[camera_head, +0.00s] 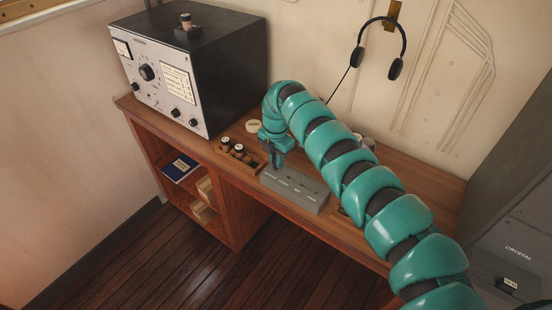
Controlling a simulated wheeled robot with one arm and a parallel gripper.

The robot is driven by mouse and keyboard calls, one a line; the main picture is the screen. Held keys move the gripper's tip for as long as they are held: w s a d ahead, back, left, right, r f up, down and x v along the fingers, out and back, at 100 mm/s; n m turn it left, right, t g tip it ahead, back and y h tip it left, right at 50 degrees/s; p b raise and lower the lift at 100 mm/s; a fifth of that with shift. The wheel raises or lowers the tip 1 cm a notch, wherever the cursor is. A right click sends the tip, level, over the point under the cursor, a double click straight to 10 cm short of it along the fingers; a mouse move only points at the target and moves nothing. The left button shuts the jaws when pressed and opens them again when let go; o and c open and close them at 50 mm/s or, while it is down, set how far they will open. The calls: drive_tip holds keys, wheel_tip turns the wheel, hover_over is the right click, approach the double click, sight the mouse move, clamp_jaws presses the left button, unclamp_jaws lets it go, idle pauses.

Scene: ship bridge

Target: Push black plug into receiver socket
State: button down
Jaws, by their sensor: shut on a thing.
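My gripper (273,153) points down above the wooden desk, at the far end of my teal segmented arm. It is shut on a small dark thing, apparently the black plug, which is mostly hidden by the fingers. Directly below is a low grey block (306,193) with small labels along its top. The fingers are close over its left end; I cannot tell whether the plug touches it. A black radio set (232,65) with a grey front panel of dials stands at the left end of the desk. I cannot make out which opening is the receiver socket.
A small wooden rack (248,160) with dark-topped pieces lies just left of my gripper. Headphones (379,45) hang on the wall, their cord running down behind my arm. A grey cabinet marked CRYSTAL (509,235) stands at the right. My arm hides much of the desk.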

drive_tip(key=shift+f+b, duration=0.75)
drive_tip(key=shift+b, duration=0.65)
idle(1.9)
idle(0.5)
drive_tip(key=c, duration=1.3)
unclamp_jaws()
drive_tip(key=shift+r, duration=0.15)
wheel_tip(320, 180, up, 17)
drive_tip(key=b, duration=0.5)
drive_tip(key=shift+r, duration=0.1)
